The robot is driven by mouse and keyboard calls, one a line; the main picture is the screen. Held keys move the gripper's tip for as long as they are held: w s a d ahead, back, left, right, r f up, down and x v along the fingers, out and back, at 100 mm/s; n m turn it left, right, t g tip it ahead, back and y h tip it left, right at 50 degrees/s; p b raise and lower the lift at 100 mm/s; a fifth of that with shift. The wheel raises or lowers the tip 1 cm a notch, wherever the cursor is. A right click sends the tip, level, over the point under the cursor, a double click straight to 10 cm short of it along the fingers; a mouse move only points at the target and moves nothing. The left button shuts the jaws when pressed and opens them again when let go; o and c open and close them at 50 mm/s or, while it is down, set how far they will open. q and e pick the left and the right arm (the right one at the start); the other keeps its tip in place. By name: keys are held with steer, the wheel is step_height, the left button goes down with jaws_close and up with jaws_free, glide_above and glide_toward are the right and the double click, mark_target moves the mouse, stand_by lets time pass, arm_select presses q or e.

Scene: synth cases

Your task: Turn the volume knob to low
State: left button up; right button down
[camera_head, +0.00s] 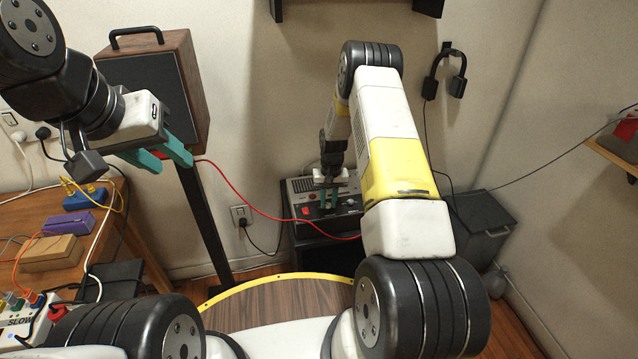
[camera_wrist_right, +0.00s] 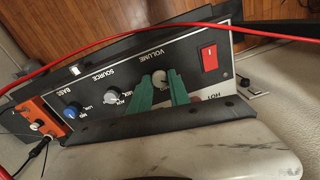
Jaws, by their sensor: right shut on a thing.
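The amplifier-like box (camera_head: 300,190) stands on a dark stand against the back wall. In the right wrist view its front panel (camera_wrist_right: 135,72) carries a grey knob (camera_wrist_right: 160,77) beside the word VOLUME. My right gripper (camera_head: 328,198) is at the panel, its teal fingers shut on the volume knob, one on each side. The fingers hide part of the knob, and I cannot read its pointer or its low mark.
The panel also has a source knob (camera_wrist_right: 113,96), a blue bass knob (camera_wrist_right: 72,110) and a red switch (camera_wrist_right: 209,58). A red cable (camera_wrist_right: 130,38) crosses close above the panel. A wooden speaker (camera_head: 145,85) stands left. A cluttered bench (camera_head: 125,215) is far left.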

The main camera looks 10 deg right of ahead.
mark_target(329, 204)
steer(key=shift+w+n, duration=0.1)
steer(key=shift+n, duration=0.3)
steer(key=c, duration=1.2)
jaws_free()
steer(key=shift+c, duration=0.2)
steer(key=shift+r, duration=0.15)
step_height(329, 204, up, 8)
steer(key=shift+d+f, duration=0.15)
steer(key=shift+f, duration=0.05)
